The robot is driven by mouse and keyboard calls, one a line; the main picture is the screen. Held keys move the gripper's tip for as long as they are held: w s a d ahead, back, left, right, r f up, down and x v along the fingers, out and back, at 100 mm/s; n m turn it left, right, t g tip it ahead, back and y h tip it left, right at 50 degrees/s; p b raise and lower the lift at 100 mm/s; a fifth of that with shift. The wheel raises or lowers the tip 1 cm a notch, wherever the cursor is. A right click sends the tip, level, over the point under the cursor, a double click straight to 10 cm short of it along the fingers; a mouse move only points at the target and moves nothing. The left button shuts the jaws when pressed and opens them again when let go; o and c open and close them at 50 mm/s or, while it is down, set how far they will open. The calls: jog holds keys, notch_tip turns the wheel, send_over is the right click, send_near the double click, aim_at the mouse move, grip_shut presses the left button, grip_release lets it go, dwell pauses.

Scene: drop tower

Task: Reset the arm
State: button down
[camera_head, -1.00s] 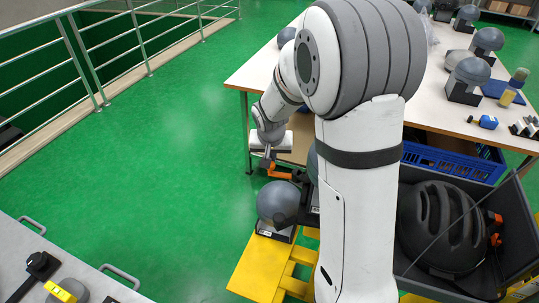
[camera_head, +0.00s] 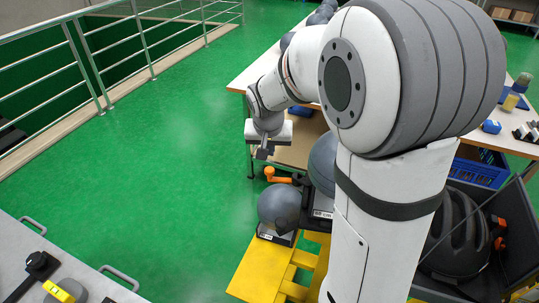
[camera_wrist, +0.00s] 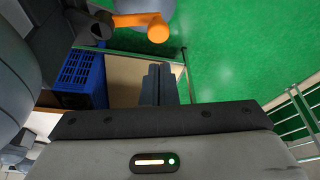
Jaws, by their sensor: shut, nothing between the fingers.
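My gripper (camera_head: 264,153) hangs at the end of my white and grey arm, a little above an orange handle (camera_head: 279,177). In the wrist view my gripper's two dark fingers (camera_wrist: 158,84) are together with nothing between them. The orange handle also shows at the top of that view (camera_wrist: 142,21), apart from the fingers. My large upper arm hides much of the right middle of the head view.
A grey dome on a stand (camera_head: 279,207) sits on a yellow pallet (camera_head: 258,268). A worktable (camera_head: 238,86) stands behind, with a blue crate (camera_wrist: 82,78) near it. A dark bin (camera_head: 522,222) holds a helmet (camera_head: 462,235). Green floor (camera_head: 165,150) at left is clear up to the railing (camera_head: 150,40).

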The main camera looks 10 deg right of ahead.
jog(key=shift+s+a+r, duration=0.1)
jog(key=shift+s+r, duration=0.15)
jog(key=shift+r, duration=0.25)
